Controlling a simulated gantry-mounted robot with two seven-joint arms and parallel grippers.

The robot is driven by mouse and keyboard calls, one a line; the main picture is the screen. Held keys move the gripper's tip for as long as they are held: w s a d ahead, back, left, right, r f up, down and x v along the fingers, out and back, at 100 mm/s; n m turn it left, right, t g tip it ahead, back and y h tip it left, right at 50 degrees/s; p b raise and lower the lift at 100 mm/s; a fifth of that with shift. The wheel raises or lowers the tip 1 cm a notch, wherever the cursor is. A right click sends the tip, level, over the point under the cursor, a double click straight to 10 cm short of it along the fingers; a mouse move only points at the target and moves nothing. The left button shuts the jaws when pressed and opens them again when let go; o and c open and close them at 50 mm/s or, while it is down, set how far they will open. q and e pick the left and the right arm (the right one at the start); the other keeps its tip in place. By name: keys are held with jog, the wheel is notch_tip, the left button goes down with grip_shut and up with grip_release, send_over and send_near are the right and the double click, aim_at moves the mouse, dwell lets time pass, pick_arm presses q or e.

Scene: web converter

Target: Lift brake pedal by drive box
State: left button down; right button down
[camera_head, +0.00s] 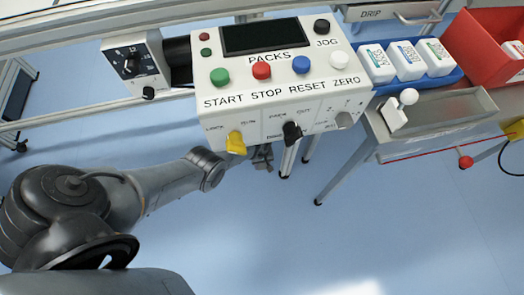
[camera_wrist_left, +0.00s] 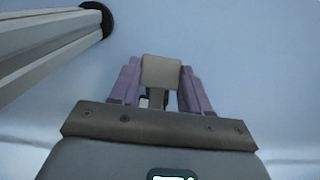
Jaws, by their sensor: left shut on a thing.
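My left gripper (camera_head: 262,157) is below the front edge of the white control panel, largely hidden by it and by my forearm in the head view. In the left wrist view my left gripper (camera_wrist_left: 161,90) has its two purple-grey fingers shut on the sides of a grey-tan block (camera_wrist_left: 161,72), which appears to be the brake pedal. The pedal cannot be made out in the head view. A dark-faced box with a dial (camera_head: 133,65), possibly the drive box, is at the upper left. My right gripper is out of view.
The control panel (camera_head: 285,100) overhangs my gripper, with a yellow knob (camera_head: 236,142) and a black knob (camera_head: 292,133) on its front. A metal post (camera_wrist_left: 45,50) stands left of the gripper. A side table (camera_head: 440,125) is at right; the blue floor below is open.

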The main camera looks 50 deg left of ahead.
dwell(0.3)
pick_arm(q)
jog(key=c, duration=0.5)
grip_release()
jog(key=shift+s, duration=0.1)
